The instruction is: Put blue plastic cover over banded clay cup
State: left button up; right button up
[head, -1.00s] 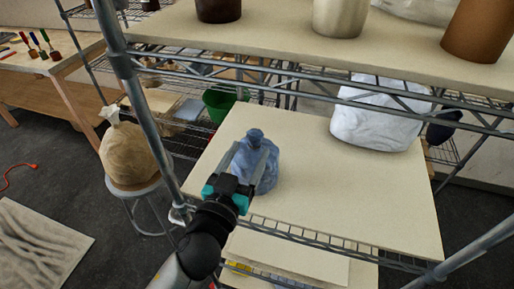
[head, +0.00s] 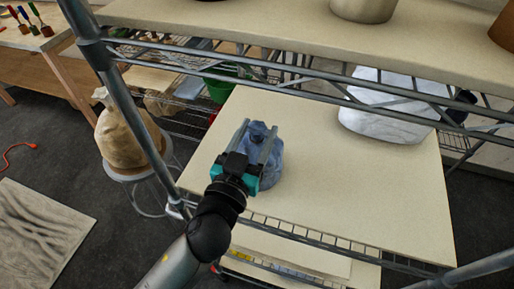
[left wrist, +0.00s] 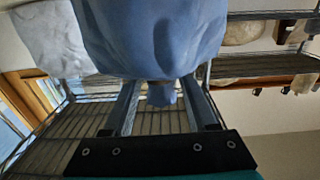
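The blue plastic cover (head: 270,170) stands upright on the cream board of the middle shelf in the head view, with a narrow gathered top. It fills the upper part of the left wrist view (left wrist: 150,35), and its small knob-like top hangs between the fingers there. My left gripper (head: 258,133) is open, its two fingers on either side of the cover's top. In the left wrist view gaps show between the knob and both fingers (left wrist: 162,98). I cannot make out a banded clay cup; whether one is under the cover is hidden. My right gripper is not in view.
A white plastic-wrapped bundle (head: 385,112) sits at the back right of the board (head: 350,190). Metal shelf posts (head: 110,85) and a wire rail (head: 300,75) frame the space. A tan wrapped bundle (head: 125,138) rests on a stool at left. The board's right side is clear.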

pick_arm(q)
grip_shut()
dwell(0.6)
